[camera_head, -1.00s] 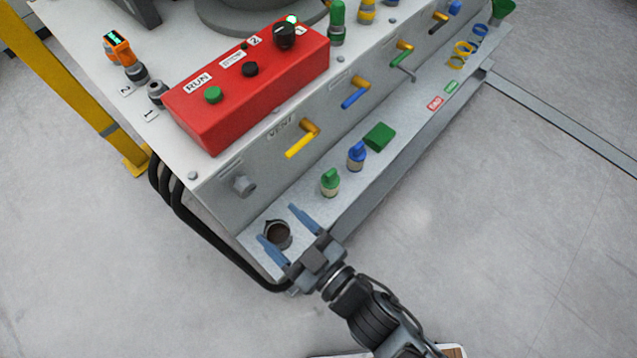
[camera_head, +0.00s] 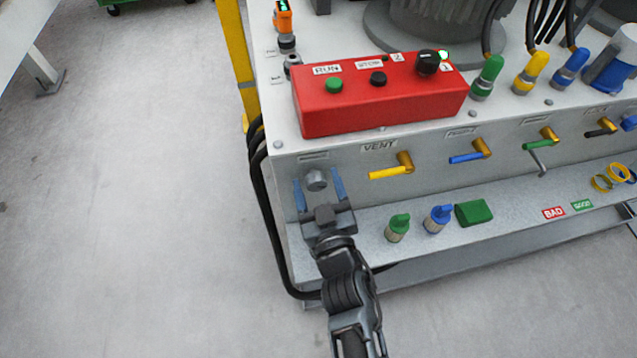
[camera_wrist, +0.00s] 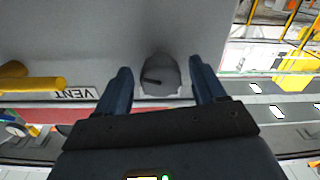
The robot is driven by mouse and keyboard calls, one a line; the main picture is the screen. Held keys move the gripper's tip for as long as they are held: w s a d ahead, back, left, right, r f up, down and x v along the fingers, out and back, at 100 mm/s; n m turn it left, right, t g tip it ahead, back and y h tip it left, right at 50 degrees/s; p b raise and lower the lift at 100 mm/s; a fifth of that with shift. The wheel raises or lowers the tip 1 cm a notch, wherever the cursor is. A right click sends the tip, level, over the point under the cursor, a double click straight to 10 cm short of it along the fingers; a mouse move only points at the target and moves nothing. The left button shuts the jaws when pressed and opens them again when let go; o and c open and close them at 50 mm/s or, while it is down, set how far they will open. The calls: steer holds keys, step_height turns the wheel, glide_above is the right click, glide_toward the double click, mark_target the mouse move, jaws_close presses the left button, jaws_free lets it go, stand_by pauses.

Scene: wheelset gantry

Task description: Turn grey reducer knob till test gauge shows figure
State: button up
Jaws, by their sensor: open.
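The grey reducer knob (camera_head: 316,179) sticks out of the front face of the grey stand, left of the VENT label. My gripper (camera_head: 320,188) is open, with one blue finger on each side of the knob and visible gaps between. In the wrist view the knob (camera_wrist: 160,76) sits between the open fingers (camera_wrist: 158,90), with a dark mark on its face. An orange gauge with a small green display (camera_head: 283,18) stands at the stand's back left corner; its figure is too small to read.
A yellow-handled VENT valve (camera_head: 391,170) is just right of the knob. A red control box (camera_head: 380,100) sits above. Green (camera_head: 397,228) and blue (camera_head: 437,219) fittings and a green block (camera_head: 474,212) stand on the lower ledge. Black hoses (camera_head: 262,200) run down the left side.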

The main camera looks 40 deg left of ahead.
steer(key=shift+w+a, duration=0.2)
steer(key=shift+a, duration=0.05)
steer(key=c, duration=1.1)
steer(key=shift+o, duration=0.2)
steer(key=shift+n, duration=0.6)
steer(key=o, duration=1.1)
steer(key=shift+c, duration=0.2)
steer(key=shift+s, duration=0.1)
steer(key=p+v, duration=0.1)
steer(key=v, duration=0.6)
steer(key=shift+s+d, duration=0.2)
steer(key=shift+d, duration=0.15)
